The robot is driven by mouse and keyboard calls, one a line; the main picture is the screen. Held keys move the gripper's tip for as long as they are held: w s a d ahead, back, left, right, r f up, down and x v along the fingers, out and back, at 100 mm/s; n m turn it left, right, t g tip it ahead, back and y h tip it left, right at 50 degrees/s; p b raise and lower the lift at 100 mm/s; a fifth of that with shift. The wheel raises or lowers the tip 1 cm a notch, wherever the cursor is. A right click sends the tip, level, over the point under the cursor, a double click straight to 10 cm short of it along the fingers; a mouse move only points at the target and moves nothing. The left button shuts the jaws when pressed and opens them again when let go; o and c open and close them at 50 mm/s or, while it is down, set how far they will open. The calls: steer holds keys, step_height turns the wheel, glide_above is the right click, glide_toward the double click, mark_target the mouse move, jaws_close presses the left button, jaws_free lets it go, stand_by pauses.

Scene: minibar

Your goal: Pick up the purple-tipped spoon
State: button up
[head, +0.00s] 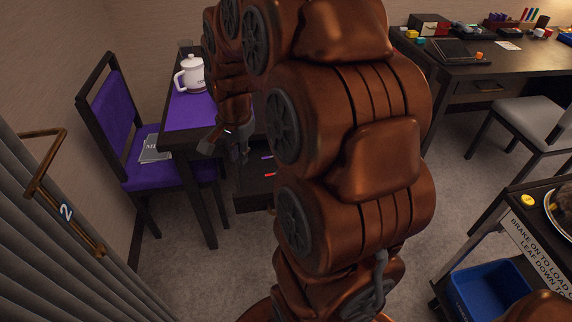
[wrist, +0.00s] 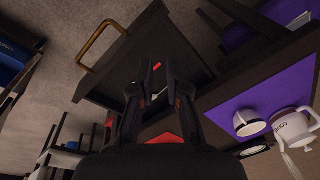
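An open drawer (head: 252,197) juts out below the table with the purple mat. In the head view a small purple tip (head: 267,157), likely the spoon's, shows inside it, with a red-tipped item (head: 270,174) nearer the front. My gripper (head: 242,156) is at the table's edge, just left of and above the drawer. In the wrist view my gripper (wrist: 158,64) has its fingers apart, with nothing visible held. The red tip (wrist: 157,66) shows between the fingers, over the drawer (wrist: 178,52). I cannot make out the purple tip in the wrist view.
A purple mat (head: 190,112) with a white teapot (head: 193,76) is on the table, close to my arm. A purple chair (head: 120,125) stands left. The drawer's brass handle (wrist: 96,48) sticks out. A trolley with a blue bin (head: 488,291) stands right.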

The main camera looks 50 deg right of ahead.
steer(key=w+d+f+m+b, duration=0.2)
steer(key=d+f+m, duration=0.1)
steer(key=d, duration=0.3)
steer(key=w+d+f+m+t+h+b, duration=0.1)
steer(key=d+f+m+b, duration=0.1)
steer(key=d, duration=0.5)
steer(key=w+d+f+m+b, duration=0.2)
steer(key=d+f+m, duration=0.3)
steer(key=d+f, duration=0.1)
steer(key=shift+w+d+f+h, duration=0.25)
steer(key=shift+w+d+h, duration=0.05)
steer(key=shift+w, duration=0.05)
steer(key=shift+x, duration=3.65)
steer(key=shift+w+r, duration=0.1)
steer(key=shift+w, duration=0.05)
jaws_close()
